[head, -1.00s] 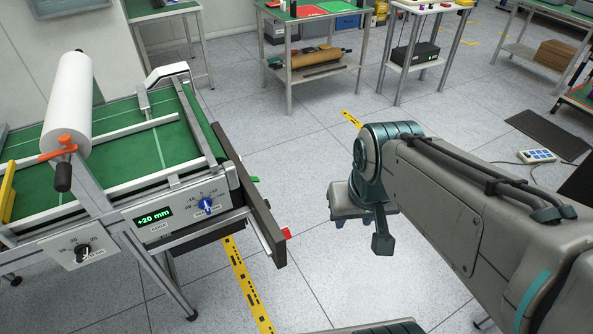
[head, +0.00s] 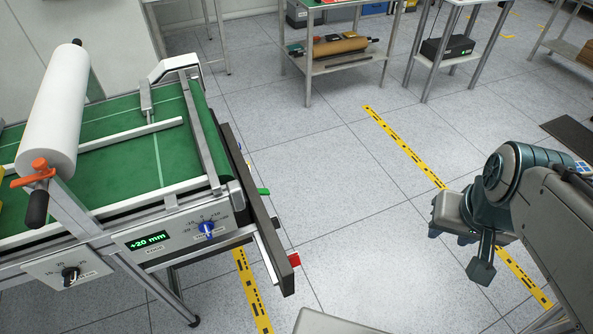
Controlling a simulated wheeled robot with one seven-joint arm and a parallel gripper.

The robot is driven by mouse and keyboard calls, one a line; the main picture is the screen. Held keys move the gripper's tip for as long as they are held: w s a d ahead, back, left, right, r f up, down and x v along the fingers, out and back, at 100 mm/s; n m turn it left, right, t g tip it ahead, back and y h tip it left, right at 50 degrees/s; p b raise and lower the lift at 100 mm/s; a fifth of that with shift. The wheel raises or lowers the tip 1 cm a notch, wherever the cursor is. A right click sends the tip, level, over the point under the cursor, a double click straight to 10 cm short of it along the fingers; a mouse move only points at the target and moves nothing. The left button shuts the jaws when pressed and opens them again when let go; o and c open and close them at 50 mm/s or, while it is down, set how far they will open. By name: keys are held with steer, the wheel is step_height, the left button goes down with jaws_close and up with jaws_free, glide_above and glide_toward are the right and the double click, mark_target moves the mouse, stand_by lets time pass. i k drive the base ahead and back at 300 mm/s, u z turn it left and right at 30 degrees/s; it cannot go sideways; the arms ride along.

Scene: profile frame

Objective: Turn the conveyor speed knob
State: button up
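A conveyor (head: 110,185) with a green belt stands at the left. Its side holds a panel with a blue knob (head: 207,229), a printed scale and a display (head: 149,241) reading "+20 mm". A second, lower plate carries a black knob (head: 70,275) with a numbered scale. The small labels under both knobs are too blurred to read, so I cannot tell which is the speed knob. My gripper (head: 462,232) hangs at the right over the floor, well apart from both knobs. Its fingertips are not clear enough to show whether it is open.
A white roll (head: 56,112) with an orange clamp lies above the conveyor's left part. Yellow floor tape (head: 405,147) crosses open floor between conveyor and arm. Shelved tables (head: 340,68) stand behind.

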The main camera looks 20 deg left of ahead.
mark_target(274, 219)
steer(key=i, duration=1.45)
steer(key=u, duration=4.95)
steer(key=i, duration=0.2)
steer(key=z, duration=1.3)
